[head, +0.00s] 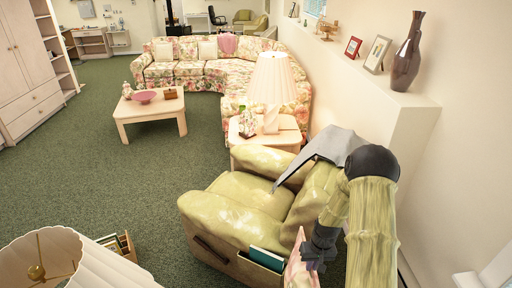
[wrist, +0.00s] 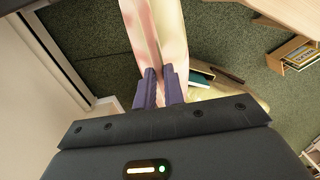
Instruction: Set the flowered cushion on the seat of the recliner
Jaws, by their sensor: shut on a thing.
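The flowered cushion (head: 297,266), pink and cream, shows edge-on at the bottom of the head view, partly hidden by my gripper (head: 312,252). In the wrist view my gripper (wrist: 160,88) is shut on the cushion (wrist: 155,30), which extends away between the fingers. The recliner (head: 235,208) is glossy yellow-green and stands just left of my arm in the head view. Its seat is partly hidden behind the near armrest. The cushion is at the recliner's near side, outside the armrest. A bit of the recliner (wrist: 228,106) shows in the wrist view.
The recliner's side pocket holds a teal book (head: 266,258). A side table (head: 290,137) with a lamp (head: 272,85) stands behind the recliner. A wall ledge (head: 385,105) runs along the right. A lampshade (head: 70,262) is at lower left. Green carpet (head: 115,195) is open at left.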

